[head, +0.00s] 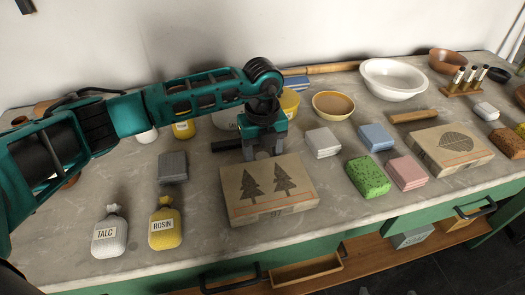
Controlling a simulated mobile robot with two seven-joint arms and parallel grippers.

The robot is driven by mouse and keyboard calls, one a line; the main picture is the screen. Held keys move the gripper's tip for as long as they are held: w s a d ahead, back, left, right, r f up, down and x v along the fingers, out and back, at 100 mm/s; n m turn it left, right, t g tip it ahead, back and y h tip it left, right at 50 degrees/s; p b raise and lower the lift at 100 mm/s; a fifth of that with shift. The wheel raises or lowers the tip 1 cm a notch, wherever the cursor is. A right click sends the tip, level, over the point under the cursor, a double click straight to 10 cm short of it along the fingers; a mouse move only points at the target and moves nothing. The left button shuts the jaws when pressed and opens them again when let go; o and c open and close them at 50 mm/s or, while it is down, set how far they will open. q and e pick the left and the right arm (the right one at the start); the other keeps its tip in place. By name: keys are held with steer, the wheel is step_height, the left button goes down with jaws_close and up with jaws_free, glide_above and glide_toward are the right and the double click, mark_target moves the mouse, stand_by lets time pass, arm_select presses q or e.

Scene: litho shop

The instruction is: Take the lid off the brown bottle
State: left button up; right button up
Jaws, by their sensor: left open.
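I cannot make out a brown bottle with a lid in the head view; my left arm covers part of the table's left side. Brown bits show beside the arm at the far left, too covered to identify. My left gripper (263,154) points down just behind the stone block with two trees (268,191). It is open, with nothing seen between its fingers. My right gripper is not in view.
White talc (110,233) and yellow rosin (164,225) bags stand at the front left. A grey block (173,167), sponges (368,177), a leaf-drawn stone (450,149), bowls (394,78) and a vial rack (462,89) crowd the table.

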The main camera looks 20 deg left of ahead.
mark_target(262, 157)
arm_select(q)
step_height(262, 157, up, 12)
steer(key=shift+r, duration=0.15)
stand_by(0.4)
